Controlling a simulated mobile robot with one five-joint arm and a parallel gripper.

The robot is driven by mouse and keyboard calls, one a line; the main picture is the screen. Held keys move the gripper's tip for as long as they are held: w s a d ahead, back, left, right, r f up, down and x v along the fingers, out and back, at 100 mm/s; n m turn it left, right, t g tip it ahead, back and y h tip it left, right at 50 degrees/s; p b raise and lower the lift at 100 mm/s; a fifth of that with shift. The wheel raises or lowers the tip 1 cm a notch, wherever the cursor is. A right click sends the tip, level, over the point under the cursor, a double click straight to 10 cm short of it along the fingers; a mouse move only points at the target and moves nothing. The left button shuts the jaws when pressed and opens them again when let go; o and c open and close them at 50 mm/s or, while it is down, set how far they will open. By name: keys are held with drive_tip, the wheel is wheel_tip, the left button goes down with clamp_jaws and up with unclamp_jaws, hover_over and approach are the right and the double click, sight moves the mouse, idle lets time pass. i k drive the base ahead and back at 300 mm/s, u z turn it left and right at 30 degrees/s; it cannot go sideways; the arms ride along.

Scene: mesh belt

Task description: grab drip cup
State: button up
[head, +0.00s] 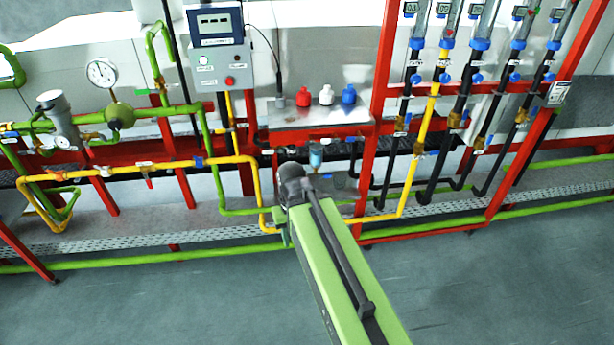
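No thing in the head view is plainly a drip cup. A small light-blue bowl-like part (316,158) hangs under the pipe below the steel shelf, and it may be the cup, but it is too small to tell. My green arm reaches up from the bottom right to a dark rounded joint just left of and below this part. My gripper's fingers do not show; the arm seems to hide them. The arm also covers part of the low pipes and the area under the shelf.
Red frame posts, a yellow pipe (225,160) and green pipes crowd the space around my arm. Flow tubes stand at right. The front floor (170,305) is clear.

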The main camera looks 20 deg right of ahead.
sight(339, 179)
drive_tip(key=u, duration=0.55)
drive_tip(key=i, duration=1.45)
drive_tip(key=z, duration=0.25)
